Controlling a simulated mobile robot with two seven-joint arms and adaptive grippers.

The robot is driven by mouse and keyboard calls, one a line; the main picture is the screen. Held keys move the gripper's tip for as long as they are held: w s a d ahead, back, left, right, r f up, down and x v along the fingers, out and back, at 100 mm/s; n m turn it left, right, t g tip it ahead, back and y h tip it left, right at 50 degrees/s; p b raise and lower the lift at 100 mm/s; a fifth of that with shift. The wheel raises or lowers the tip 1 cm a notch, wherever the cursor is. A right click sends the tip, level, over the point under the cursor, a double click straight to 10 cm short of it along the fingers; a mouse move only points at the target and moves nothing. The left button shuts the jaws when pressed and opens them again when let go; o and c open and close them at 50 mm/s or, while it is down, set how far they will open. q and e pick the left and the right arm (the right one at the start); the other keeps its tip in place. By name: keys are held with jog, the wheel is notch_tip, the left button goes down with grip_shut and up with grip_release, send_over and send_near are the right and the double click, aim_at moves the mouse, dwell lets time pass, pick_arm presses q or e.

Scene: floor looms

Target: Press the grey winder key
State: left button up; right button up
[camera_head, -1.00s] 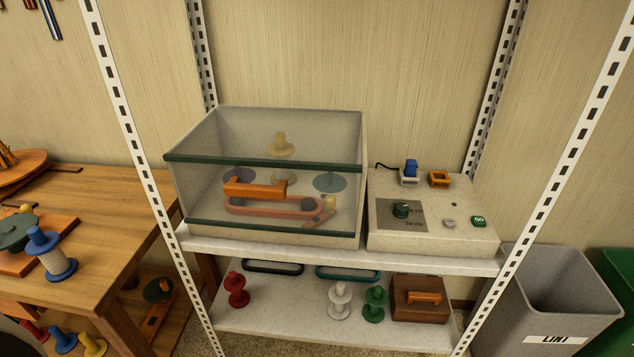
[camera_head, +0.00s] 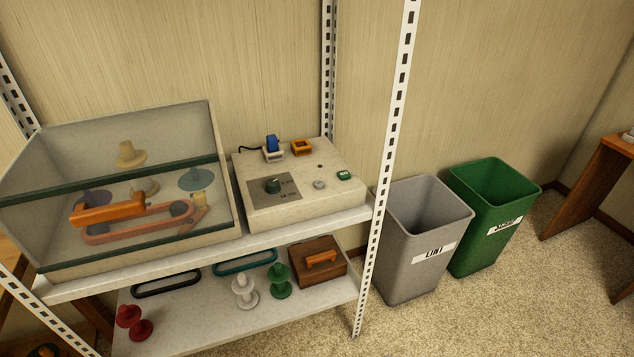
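A small grey key (camera_head: 319,184) sits on top of the pale control box (camera_head: 300,215), right of the dark dial (camera_head: 272,186). A green key (camera_head: 344,175) with white lettering is just right of it. The box stands on the upper shelf of a white metal rack. The lettering on the grey key, if any, is too small to read. Neither of my grippers shows in the view, and nothing covers the key.
A clear-walled case (camera_head: 120,190) with an orange handle stands left of the box. A blue plug piece (camera_head: 272,145) and an orange socket (camera_head: 302,147) are at its back. A rack post (camera_head: 390,130) rises to its right. Grey (camera_head: 408,265) and green (camera_head: 480,245) bins stand beyond.

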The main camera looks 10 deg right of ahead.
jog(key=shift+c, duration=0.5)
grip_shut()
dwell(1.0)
